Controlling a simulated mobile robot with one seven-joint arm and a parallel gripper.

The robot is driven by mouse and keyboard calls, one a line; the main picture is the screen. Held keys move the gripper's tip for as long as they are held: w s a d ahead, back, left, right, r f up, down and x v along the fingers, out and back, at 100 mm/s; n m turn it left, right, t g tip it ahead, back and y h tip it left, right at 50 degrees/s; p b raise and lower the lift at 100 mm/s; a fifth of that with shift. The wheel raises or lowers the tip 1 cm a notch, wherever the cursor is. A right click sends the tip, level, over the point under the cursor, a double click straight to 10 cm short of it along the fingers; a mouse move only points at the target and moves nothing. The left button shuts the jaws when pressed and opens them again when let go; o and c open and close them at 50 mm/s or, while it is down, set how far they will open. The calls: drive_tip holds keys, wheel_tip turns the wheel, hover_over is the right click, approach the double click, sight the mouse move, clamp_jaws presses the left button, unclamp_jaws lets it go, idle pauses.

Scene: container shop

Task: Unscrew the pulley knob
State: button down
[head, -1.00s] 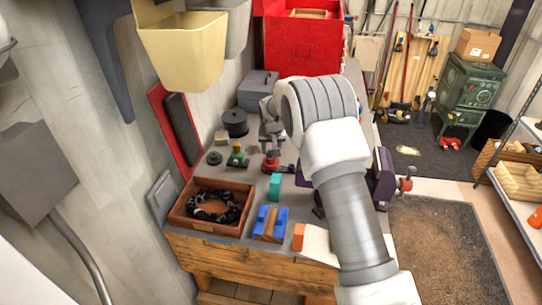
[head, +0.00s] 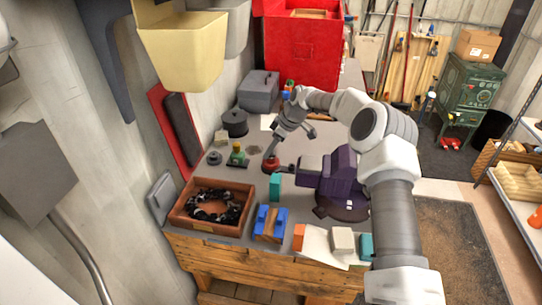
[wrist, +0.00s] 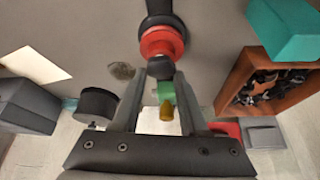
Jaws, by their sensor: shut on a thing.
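The pulley knob (head: 271,165) is a small red piece with a dark rounded end, at the left end of a dark shaft from the purple machine (head: 335,178) on the bench. In the wrist view the knob (wrist: 160,42) shows as a red disc with a black ball on its near side. My gripper (wrist: 161,76) has its two fingertips on either side of the black ball and is shut on it. Contact on the ball's far side is hidden.
A wooden tray (head: 183,222) with a black chain-like thing stands at the front left of the bench. A teal block (head: 276,187), a blue holder (head: 281,217) and an orange block (head: 299,237) are near. A black round weight (head: 235,122) and grey toolbox (head: 258,90) stand behind.

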drive_tip(key=n+g, duration=0.1)
drive_tip(key=n, duration=0.2)
drive_tip(key=shift+c, duration=1.8)
unclamp_jaws()
drive_tip(key=shift+c, duration=0.8)
